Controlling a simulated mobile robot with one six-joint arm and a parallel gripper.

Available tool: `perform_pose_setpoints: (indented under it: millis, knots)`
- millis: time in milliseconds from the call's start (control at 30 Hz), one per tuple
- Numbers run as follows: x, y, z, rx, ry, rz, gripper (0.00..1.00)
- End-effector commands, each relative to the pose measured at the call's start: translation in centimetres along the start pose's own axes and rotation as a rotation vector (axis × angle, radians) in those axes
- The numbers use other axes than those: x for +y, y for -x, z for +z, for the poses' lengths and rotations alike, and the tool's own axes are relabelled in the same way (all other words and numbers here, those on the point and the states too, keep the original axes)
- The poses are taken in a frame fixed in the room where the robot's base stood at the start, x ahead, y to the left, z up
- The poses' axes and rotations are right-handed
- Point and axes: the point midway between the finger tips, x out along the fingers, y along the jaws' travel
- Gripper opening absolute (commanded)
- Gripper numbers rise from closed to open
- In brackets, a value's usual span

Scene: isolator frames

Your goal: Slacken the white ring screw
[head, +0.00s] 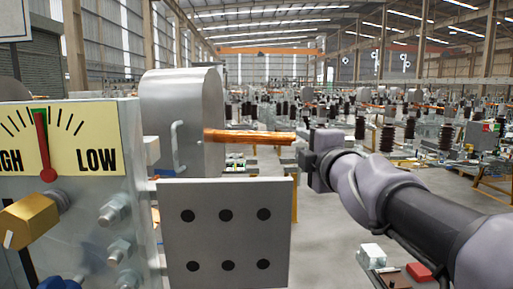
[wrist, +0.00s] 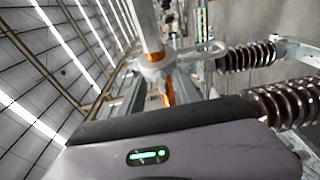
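A pale grey-white clamp (wrist: 157,68) with a loop-shaped ring (wrist: 211,48) at its right shows in the wrist view. The ring looks like the white ring screw, but the picture is too small to be sure. A pale rod (wrist: 148,28) runs up from the clamp, and an orange copper part (wrist: 167,92) shows at it. My gripper (head: 308,151) is in the middle of the head view, by the right end of a copper bar (head: 248,137). Its fingers cannot be made out, and contact cannot be told. In the wrist view its body covers the bottom.
A grey cabinet with a HIGH/LOW dial (head: 60,140) and gold knob (head: 32,217) stands at left. A grey plate with several holes (head: 226,235) stands in front. Brown ribbed insulators (wrist: 247,56) are at right in the wrist view. Open floor (head: 330,240) lies below my arm.

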Motion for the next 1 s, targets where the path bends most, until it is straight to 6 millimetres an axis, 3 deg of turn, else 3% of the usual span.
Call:
perform_pose_setpoints:
  millis: [100,300,533,733,1000]
  knots:
    - [0.0,0.0,0.0,0.000,0.000,0.000,0.38]
    - [0.0,0.1,0.0,0.000,0.000,0.000,0.00]
    - [-0.4,0.1,0.0,0.000,-0.031,0.014,0.00]
    - [-1.3,0.1,-0.1,0.001,-0.248,0.107,0.00]
    - [-0.6,0.0,-0.1,0.001,-0.403,0.167,0.00]
